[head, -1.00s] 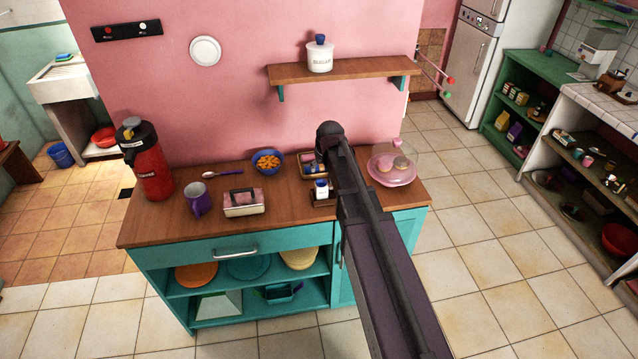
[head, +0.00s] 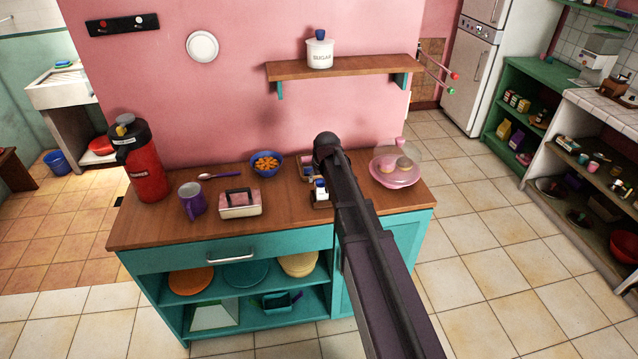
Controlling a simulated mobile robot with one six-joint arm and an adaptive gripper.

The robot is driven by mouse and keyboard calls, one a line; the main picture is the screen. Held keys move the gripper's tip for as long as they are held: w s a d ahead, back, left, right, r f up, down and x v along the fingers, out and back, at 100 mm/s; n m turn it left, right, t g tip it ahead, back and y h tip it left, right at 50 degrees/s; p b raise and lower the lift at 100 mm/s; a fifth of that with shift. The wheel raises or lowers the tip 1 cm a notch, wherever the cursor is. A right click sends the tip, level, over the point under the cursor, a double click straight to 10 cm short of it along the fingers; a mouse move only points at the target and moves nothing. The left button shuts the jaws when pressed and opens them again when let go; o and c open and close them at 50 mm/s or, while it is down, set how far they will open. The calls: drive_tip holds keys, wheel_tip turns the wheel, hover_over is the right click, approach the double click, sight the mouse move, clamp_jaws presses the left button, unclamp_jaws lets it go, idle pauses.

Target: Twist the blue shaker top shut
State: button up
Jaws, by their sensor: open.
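A small white shaker (head: 321,195) with a blue top (head: 320,183) stands upright in a small wooden holder on the brown counter (head: 275,225), just left of my arm. It is too small in view to tell whether its top sits tight. My arm reaches in from the bottom right and ends in view at a dark rounded joint above the counter. My gripper does not show; my arm hides the space behind it.
Behind the shaker is a small tray (head: 304,178) with items, partly hidden by my arm. A pink plate (head: 396,180) stands right. A wall shelf (head: 290,72) holds a sugar jar (head: 320,55).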

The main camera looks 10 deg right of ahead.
drive_tip(key=shift+w+f, duration=0.2)
drive_tip(key=shift+f, duration=0.25)
drive_tip(key=shift+c, duration=0.2)
clamp_jaws()
